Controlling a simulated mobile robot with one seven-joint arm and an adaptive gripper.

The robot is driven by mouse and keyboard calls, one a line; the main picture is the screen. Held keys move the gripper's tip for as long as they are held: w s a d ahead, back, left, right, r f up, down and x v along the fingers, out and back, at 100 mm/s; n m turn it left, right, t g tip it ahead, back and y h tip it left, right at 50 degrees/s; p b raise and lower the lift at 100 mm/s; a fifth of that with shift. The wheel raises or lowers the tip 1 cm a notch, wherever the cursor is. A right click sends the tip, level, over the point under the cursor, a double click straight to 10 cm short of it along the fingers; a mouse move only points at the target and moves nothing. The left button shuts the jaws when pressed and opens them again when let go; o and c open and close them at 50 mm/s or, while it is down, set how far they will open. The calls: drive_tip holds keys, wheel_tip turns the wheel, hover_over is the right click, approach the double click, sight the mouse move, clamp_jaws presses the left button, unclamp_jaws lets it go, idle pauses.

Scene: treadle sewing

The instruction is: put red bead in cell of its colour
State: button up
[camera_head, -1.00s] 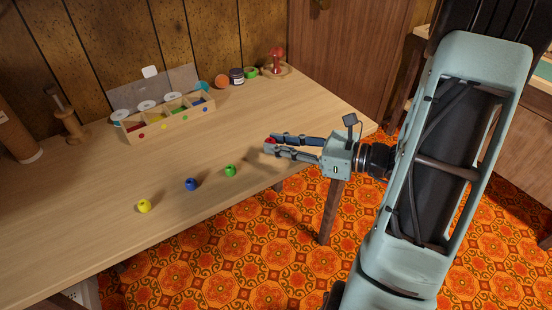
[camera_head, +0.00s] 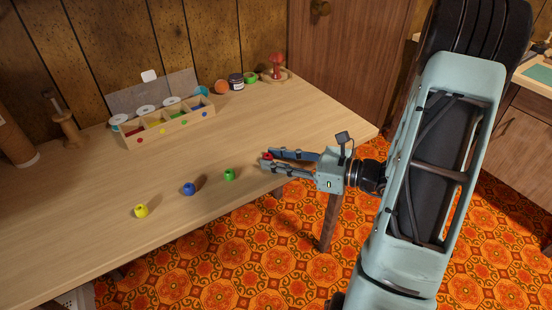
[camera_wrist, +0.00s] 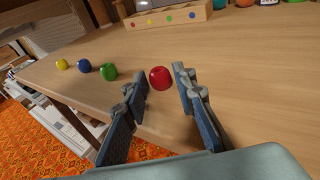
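The red bead (camera_head: 267,155) is near the table's right front part, and it shows in the wrist view (camera_wrist: 160,78) between my fingertips. My gripper (camera_head: 268,161) is open, with a small gap on each side of the bead in the wrist view (camera_wrist: 161,82). The wooden sorting box (camera_head: 168,131) stands at the back of the table. Its cells carry red, yellow, green and blue dots, the red one (camera_head: 140,139) at the left end. The box front also shows at the top of the wrist view (camera_wrist: 160,19).
A green bead (camera_head: 229,174), a blue bead (camera_head: 189,189) and a yellow bead (camera_head: 141,211) lie in a row along the front edge. Spools and jars (camera_head: 236,81) stand at the back. The table (camera_head: 200,150) is clear between beads and box.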

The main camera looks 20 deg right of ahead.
drive_tip(key=shift+o, duration=0.9)
